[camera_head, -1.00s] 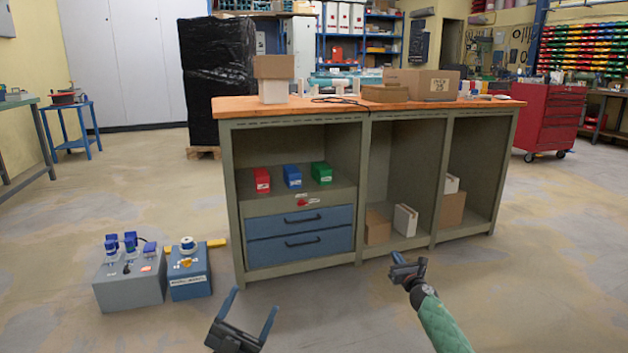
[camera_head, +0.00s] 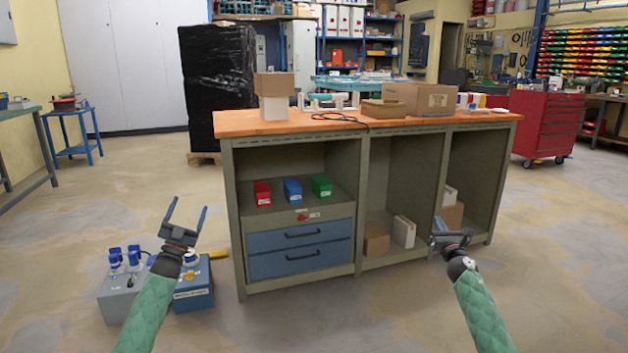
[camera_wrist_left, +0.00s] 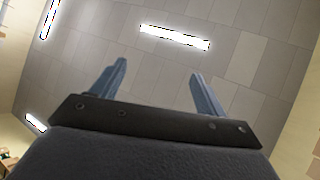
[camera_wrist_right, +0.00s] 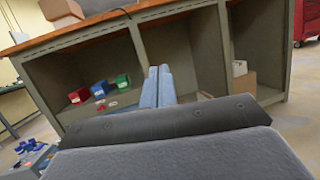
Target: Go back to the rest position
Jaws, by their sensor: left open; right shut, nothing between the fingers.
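My left gripper (camera_head: 186,222) is raised in front of the socket boxes on the floor, at the left of the head view. Its fingers are apart and empty, and in the left wrist view the two fingers (camera_wrist_left: 155,88) point up toward the ceiling. My right gripper (camera_head: 440,228) is in front of the workbench's right compartments. In the right wrist view its two fingers (camera_wrist_right: 158,85) lie together with nothing between them, pointing toward the bench. Both grippers are apart from the bench.
The workbench (camera_head: 363,190) stands ahead with red (camera_head: 262,193), blue (camera_head: 293,190) and green (camera_head: 321,186) boxes on its shelf. A grey socket box (camera_head: 118,306) and a blue one (camera_head: 193,300) sit on the floor, partly behind my left arm. Floor between my arms is clear.

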